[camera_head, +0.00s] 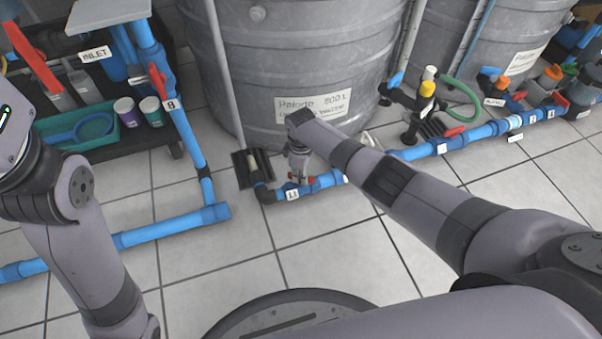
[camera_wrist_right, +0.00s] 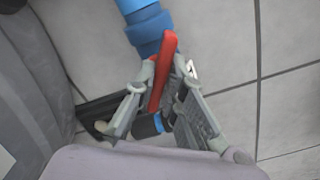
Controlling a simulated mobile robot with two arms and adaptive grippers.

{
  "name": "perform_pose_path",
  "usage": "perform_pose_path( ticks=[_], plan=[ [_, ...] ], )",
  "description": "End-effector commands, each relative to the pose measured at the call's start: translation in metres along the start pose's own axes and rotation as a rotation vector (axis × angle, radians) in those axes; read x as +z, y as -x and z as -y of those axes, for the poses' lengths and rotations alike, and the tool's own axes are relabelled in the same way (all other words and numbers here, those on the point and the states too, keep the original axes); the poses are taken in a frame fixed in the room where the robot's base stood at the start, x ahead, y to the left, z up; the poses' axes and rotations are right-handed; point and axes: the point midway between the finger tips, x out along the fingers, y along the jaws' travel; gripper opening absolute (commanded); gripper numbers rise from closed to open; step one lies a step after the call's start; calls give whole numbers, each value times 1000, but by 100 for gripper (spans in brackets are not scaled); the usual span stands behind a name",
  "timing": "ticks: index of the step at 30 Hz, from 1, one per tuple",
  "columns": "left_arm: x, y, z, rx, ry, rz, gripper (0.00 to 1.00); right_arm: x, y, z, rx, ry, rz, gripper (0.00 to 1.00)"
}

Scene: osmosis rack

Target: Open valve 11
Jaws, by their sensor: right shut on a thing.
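Valve 11 sits on the blue floor pipe (camera_head: 325,181) in front of the grey tank, with a white tag 11 (camera_head: 292,195) beside it. Its red handle (camera_head: 311,180) is mostly hidden by my right gripper (camera_head: 298,176) in the head view. In the right wrist view the red handle (camera_wrist_right: 167,65) lies between the two fingers of my right gripper (camera_wrist_right: 166,78), which is shut on it. The handle there runs roughly along the pipe (camera_wrist_right: 148,28). My left gripper is outside the frame; only my left arm shows.
A large grey tank (camera_head: 300,55) stands close behind the valve. A rack with a teal tray (camera_head: 85,140) and red valve 8 (camera_head: 158,82) is at left. More valves and tagged pipes (camera_head: 470,135) run to the right. The front tiled floor is clear.

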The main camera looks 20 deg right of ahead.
Motion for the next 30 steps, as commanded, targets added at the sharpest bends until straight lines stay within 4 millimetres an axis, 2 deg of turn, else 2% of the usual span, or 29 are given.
perform_pose_path(
  ticks=[15,30],
  plan=[
    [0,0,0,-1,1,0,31,1,-1,1,-3,445,2,0],
    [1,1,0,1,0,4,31,1,-1,1,-3,624,1,0]
  ],
)
